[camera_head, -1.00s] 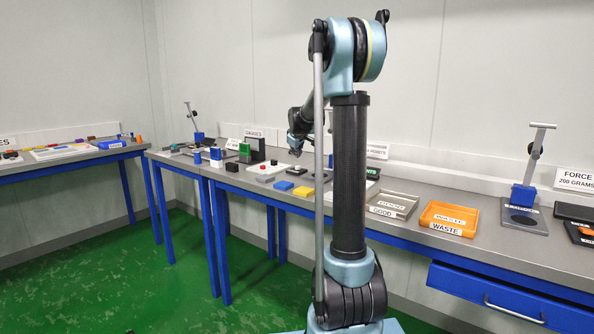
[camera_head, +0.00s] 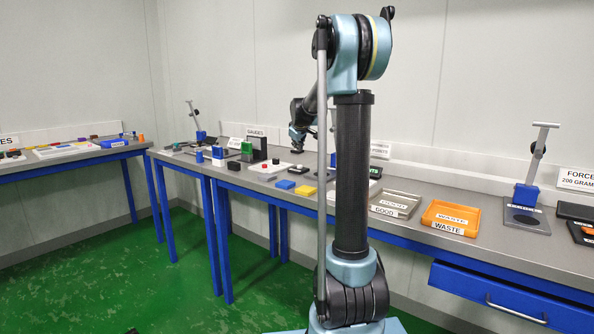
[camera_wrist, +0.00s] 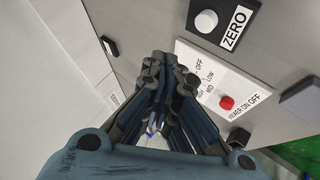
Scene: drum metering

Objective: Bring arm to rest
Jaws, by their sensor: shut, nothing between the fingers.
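My gripper (camera_wrist: 163,72) is shut with nothing between its fingers in the wrist view. It hangs above the bench, over a white panel (camera_wrist: 215,82) with a red button and printed settings. In the head view my gripper (camera_head: 297,150) is small and dark at the end of my bent arm, above the back bench (camera_head: 410,240) and clear of its top. My upright arm hides part of the bench behind it.
A black box marked ZERO (camera_wrist: 240,20) carries a white button. The grey GOOD tray (camera_head: 396,204) and orange WASTE tray (camera_head: 451,217) stand right of my arm. A blue press (camera_head: 527,190) is further right.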

